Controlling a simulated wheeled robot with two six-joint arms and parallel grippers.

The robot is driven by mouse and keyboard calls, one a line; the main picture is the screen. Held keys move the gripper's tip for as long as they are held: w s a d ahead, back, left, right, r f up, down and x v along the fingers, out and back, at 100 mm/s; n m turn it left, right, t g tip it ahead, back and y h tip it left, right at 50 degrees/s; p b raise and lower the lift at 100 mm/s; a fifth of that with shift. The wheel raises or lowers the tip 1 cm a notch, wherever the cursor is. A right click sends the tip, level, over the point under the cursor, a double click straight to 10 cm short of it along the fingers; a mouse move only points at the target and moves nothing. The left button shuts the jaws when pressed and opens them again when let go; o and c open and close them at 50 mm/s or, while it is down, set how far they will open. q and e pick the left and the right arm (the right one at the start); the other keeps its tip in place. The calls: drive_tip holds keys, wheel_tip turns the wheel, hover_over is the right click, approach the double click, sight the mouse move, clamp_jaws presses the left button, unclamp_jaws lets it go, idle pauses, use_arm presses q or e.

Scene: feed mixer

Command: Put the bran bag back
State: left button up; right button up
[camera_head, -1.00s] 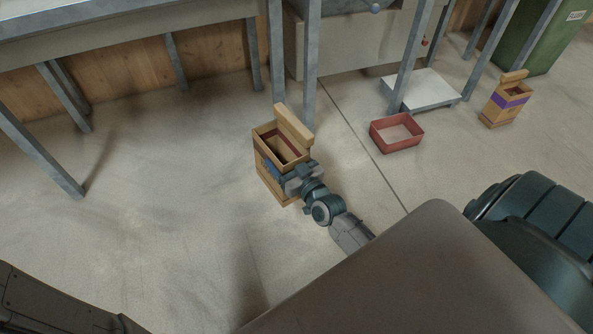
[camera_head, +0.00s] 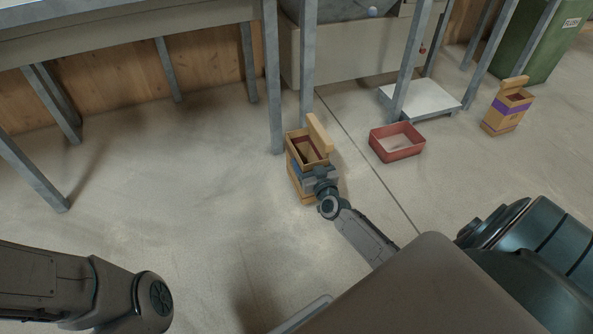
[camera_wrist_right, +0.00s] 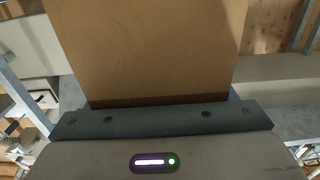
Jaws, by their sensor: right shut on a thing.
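A tan open-topped bag (camera_head: 296,180) with a blue band stands upright below the middle of the head view; I cannot read its label, so I cannot confirm it is the bran bag. My right gripper (camera_head: 322,181) is shut on its near right side. In the right wrist view the bag's plain brown face (camera_wrist_right: 150,50) rises from behind the gripper's dark edge (camera_wrist_right: 160,120). Whether the bag touches the floor cannot be told. A similar bag with a purple band (camera_head: 508,109) stands on the floor at the right. My left gripper is out of view; only that arm's links show.
A red open tray (camera_head: 397,155) lies on the floor right of the held bag. Behind it is a low white platform (camera_head: 425,97). Metal legs (camera_head: 272,90) stand just behind the bag. A green bin (camera_head: 535,45) is at the far right. The floor at left is clear.

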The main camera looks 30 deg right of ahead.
drive_tip(key=w, duration=0.1)
drive_tip(key=w+a+b, duration=0.1)
drive_tip(key=w, duration=0.2)
drive_tip(key=shift+w+a+f, duration=0.3)
drive_tip(key=shift+w+a, duration=0.1)
wheel_tip(320, 180, down, 4)
drive_tip(key=b, duration=0.4)
drive_tip(key=shift+r, duration=0.3)
drive_tip(key=shift+f+b, duration=0.2)
drive_tip(key=shift+b, duration=0.1)
drive_tip(key=o, duration=1.5)
drive_tip(key=shift+c, duration=0.2)
drive_tip(key=shift+r, duration=0.15)
